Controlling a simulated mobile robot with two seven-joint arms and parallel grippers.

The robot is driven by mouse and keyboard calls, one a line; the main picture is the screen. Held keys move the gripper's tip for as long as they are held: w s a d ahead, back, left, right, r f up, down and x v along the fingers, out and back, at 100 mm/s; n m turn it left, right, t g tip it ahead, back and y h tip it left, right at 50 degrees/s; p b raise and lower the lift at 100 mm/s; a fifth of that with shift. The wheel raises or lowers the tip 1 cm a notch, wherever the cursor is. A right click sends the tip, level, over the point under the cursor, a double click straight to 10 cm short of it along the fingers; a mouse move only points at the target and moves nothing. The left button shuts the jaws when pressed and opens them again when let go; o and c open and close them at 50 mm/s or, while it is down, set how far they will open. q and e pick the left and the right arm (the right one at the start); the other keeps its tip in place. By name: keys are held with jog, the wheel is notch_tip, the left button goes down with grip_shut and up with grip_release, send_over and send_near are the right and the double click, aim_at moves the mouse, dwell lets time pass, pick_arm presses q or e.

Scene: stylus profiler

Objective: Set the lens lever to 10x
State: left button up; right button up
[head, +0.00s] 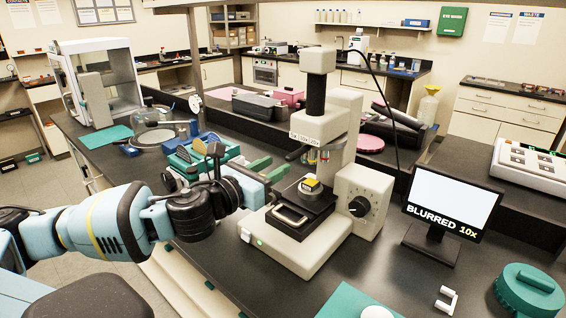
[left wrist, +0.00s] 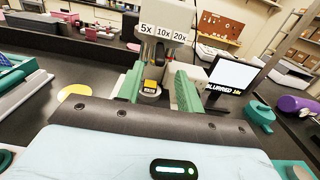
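The stylus profiler (head: 345,130) stands upright on the dark bench, with a label strip (head: 305,139) on its head. In the left wrist view the label strip (left wrist: 163,34) reads 5x, 10x and 20x. Below it hang the lens turret's objectives (head: 322,157); I cannot clearly make out the lever among them. The monitor (head: 450,200) reads "BLURRED 10x". My left gripper (head: 268,168) is just left of the profiler's head. In the left wrist view its green fingers (left wrist: 158,76) are apart, with nothing seen held between them. My right gripper is out of view.
A yellow-topped sample (head: 311,185) sits on the profiler's black stage (head: 303,205). A dial (head: 359,206) is on its right side. Green racks (head: 205,158) stand left of it, behind my left wrist. A teal round container (head: 530,290) and a white bracket (head: 447,299) lie front right.

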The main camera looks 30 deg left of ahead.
pick_arm(q)
jog(key=shift+s+a, duration=0.1)
jog(key=shift+s, duration=0.85)
